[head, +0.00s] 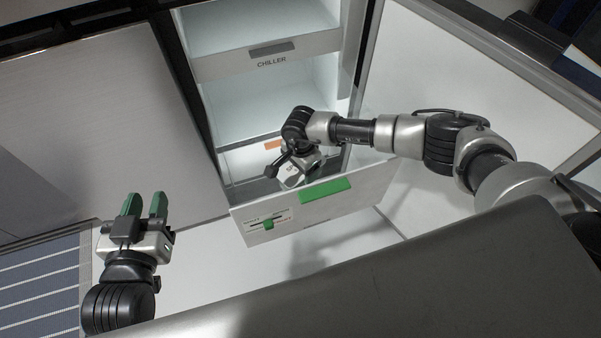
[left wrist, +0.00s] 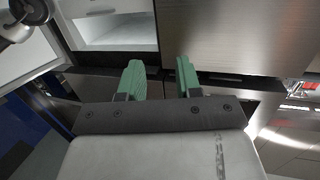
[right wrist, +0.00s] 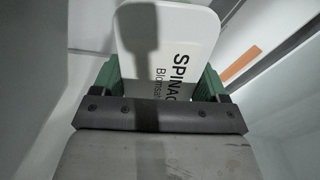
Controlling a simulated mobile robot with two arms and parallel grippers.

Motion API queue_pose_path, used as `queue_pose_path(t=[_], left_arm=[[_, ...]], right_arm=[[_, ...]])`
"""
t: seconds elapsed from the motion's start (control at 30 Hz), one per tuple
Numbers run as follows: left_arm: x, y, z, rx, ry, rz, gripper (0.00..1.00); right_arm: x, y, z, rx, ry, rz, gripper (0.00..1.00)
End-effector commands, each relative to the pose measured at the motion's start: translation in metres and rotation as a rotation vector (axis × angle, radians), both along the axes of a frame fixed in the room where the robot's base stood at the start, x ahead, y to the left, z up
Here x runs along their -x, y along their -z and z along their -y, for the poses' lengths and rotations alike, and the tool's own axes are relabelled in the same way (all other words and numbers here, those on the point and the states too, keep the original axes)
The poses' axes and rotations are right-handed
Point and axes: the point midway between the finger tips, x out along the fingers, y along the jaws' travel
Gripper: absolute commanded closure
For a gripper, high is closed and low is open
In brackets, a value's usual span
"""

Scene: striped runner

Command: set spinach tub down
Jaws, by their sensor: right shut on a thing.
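The spinach tub (right wrist: 165,45) is white with black lettering that begins "SPINAC", cut off by my gripper. It fills the space between the green fingers of my right gripper (right wrist: 160,85), which is shut on it. In the head view my right gripper (head: 292,178) is down inside the open lower drawer (head: 290,221), behind its white front with a green handle. Whether the tub touches the drawer floor is hidden. My left gripper (head: 144,203) is open and empty, left of the drawer; its green fingers also show in the left wrist view (left wrist: 160,80).
A shelf marked CHILLER (head: 270,62) is above the drawer inside the fridge. An orange label (right wrist: 241,64) is on the wall beside the tub. A fridge door (head: 480,75) stands open at the right. A striped runner (head: 40,290) lies at the lower left.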

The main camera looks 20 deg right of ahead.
Motion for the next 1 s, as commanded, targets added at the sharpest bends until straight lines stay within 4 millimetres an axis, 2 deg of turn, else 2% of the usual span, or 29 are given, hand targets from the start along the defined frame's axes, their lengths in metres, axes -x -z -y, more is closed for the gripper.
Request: queue_pose_path(t=[0.03, 0.23, 0.8, 0.83, 1.0], left_arm=[[-0.002, -0.003, 0.002, 0.013, 0.003, 0.048, 0.66], [-0.004, -0.026, 0.006, 0.056, 0.014, 0.216, 0.66], [-0.004, -0.038, 0.008, 0.078, 0.018, 0.301, 0.66], [-0.004, -0.039, 0.008, 0.079, 0.018, 0.305, 0.66], [-0.004, -0.038, 0.008, 0.077, 0.018, 0.302, 0.66]], right_arm=[[0.001, 0.01, -0.001, 0.001, 0.0, -0.002, 0.58], [0.0, 0.029, 0.0, 0.0, 0.0, -0.001, 0.58], [0.0, 0.033, 0.0, 0.0, -0.001, 0.0, 0.58], [0.0, 0.033, 0.0, 0.0, -0.001, -0.001, 0.23], [0.0, 0.033, 0.0, 0.0, -0.001, -0.001, 0.01]])
